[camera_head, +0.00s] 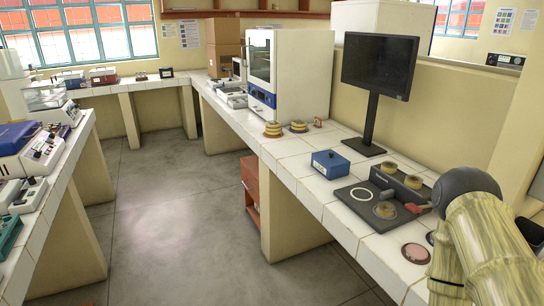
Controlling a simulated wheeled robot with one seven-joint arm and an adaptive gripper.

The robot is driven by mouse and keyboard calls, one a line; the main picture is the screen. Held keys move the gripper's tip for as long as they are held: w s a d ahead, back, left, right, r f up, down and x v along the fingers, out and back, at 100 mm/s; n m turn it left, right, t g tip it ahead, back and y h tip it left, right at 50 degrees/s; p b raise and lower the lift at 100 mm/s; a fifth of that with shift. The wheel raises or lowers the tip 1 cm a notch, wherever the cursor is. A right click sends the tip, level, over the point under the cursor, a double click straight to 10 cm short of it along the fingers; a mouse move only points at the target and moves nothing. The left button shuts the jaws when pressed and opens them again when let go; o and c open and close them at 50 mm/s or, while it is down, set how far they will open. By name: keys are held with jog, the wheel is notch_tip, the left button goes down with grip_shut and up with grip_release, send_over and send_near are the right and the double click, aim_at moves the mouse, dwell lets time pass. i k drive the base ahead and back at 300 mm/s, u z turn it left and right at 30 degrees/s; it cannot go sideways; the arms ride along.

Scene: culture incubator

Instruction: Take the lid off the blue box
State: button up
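The blue box (330,169) stands on the white tiled bench, in front of the monitor stand. Its lid (329,158) appears to be on, with a small knob on top. Part of my arm shows at the lower right, to the right of the box and apart from it. My gripper's fingers cannot be made out in this view.
A dark mat (350,213) with a pale ring and a black block with round pieces lie right of the box. A red-handled item (416,208) is near my arm. A monitor (380,65) and white incubator (285,75) stand behind.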

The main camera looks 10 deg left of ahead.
aim_at(331, 158)
jog(key=u, duration=1.35)
jog(key=i, duration=2.25)
jog(key=z, duration=1.95)
